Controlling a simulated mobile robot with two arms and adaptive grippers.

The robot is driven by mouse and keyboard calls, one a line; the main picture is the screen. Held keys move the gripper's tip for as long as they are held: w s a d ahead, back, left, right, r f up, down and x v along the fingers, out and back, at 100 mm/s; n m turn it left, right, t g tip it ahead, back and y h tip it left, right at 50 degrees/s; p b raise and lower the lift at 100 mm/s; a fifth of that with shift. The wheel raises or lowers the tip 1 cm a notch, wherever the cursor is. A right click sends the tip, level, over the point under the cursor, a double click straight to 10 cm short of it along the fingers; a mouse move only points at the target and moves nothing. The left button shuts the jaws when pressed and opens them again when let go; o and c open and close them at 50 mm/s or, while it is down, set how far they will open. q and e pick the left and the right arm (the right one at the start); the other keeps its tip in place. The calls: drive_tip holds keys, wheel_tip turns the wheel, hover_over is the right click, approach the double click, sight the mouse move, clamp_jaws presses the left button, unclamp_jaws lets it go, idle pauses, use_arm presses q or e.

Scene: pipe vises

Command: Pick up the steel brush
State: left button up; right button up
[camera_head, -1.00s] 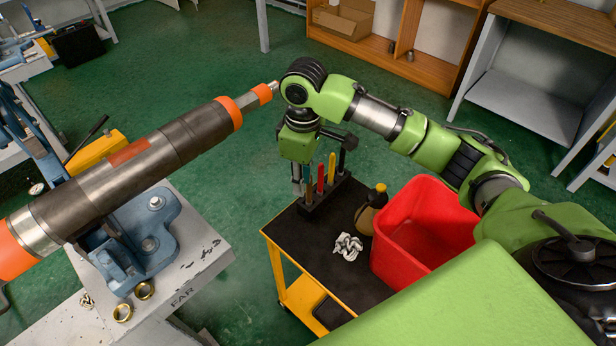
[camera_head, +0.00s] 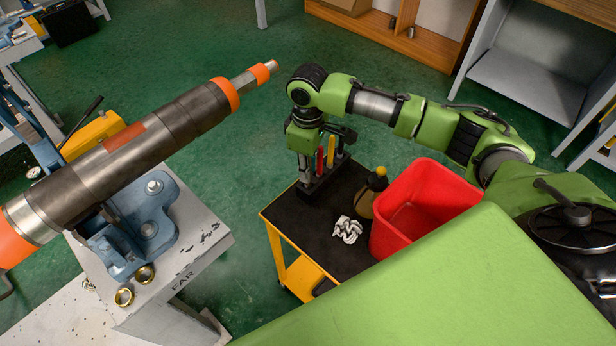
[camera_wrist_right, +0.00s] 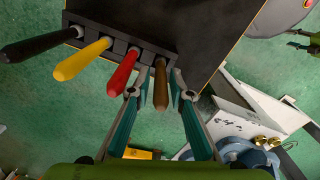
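A dark tool rack (camera_head: 322,182) stands on the cart's black top, with several upright handles in it. In the right wrist view the handles are black, yellow (camera_wrist_right: 84,59), red (camera_wrist_right: 123,73) and brown (camera_wrist_right: 161,86). The brown one may be the steel brush; its head is hidden, so I cannot be sure. My right gripper (camera_wrist_right: 158,84) is open, with one teal finger on each side of the brown handle and small gaps visible. In the head view the right gripper (camera_head: 305,168) points down at the rack's left end.
On the cart, a crumpled white cloth (camera_head: 347,230), a brown bottle (camera_head: 368,195) and a red bin (camera_head: 428,206) stand right of the rack. A large pipe (camera_head: 130,150) in a blue vise (camera_head: 135,225) is at the left, with brass rings (camera_head: 124,296) nearby.

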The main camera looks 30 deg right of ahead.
wheel_tip(320, 180, down, 3)
drive_tip(key=shift+f, duration=0.15)
clamp_jaws()
